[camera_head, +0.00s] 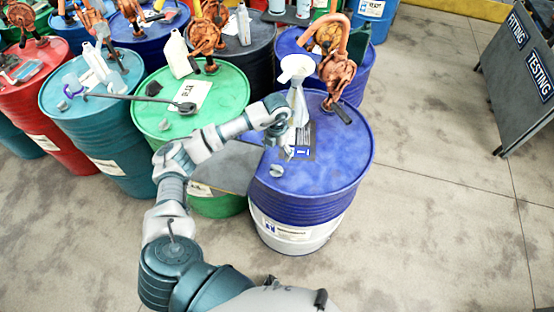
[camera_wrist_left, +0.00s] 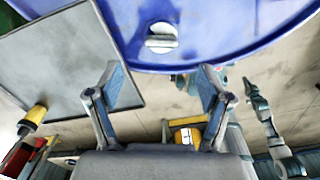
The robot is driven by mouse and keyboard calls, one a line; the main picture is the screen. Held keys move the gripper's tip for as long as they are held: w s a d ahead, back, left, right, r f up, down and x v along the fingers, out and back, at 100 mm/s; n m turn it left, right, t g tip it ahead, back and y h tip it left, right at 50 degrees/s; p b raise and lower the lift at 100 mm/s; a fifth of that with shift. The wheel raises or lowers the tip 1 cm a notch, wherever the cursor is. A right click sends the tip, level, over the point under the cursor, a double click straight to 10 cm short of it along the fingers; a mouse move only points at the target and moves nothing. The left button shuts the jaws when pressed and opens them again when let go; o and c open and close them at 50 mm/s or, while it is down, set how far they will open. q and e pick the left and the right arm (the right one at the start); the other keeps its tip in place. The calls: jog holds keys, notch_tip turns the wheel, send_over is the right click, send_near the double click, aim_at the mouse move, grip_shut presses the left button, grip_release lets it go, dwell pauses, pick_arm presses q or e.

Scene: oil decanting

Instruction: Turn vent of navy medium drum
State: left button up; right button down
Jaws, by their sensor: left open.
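The navy drum (camera_head: 340,165) stands upright in front of the group, with a blue top and a white lower band. Its vent, a small grey knob (camera_head: 276,170), sits near the left front edge of the top. It also shows in the left wrist view as a round grey cap with a raised bar (camera_wrist_left: 161,38). My left gripper (camera_head: 287,152) is above the drum top, a little behind and right of the knob. In the left wrist view its two fingers (camera_wrist_left: 160,92) are spread and empty, with the knob beyond them, apart from both.
A funnel (camera_head: 297,85), an orange-brown pump (camera_head: 338,70) and a label sheet stand or lie on the drum top near my left wrist. A green drum (camera_head: 225,95) is close on the left. Bare floor (camera_head: 440,190) lies to the right, with a grey sign stand (camera_head: 520,90).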

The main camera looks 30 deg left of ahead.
pick_arm(q)
notch_tip(320, 180, up, 3)
jog(key=shift+f, duration=0.15)
dwell(0.4)
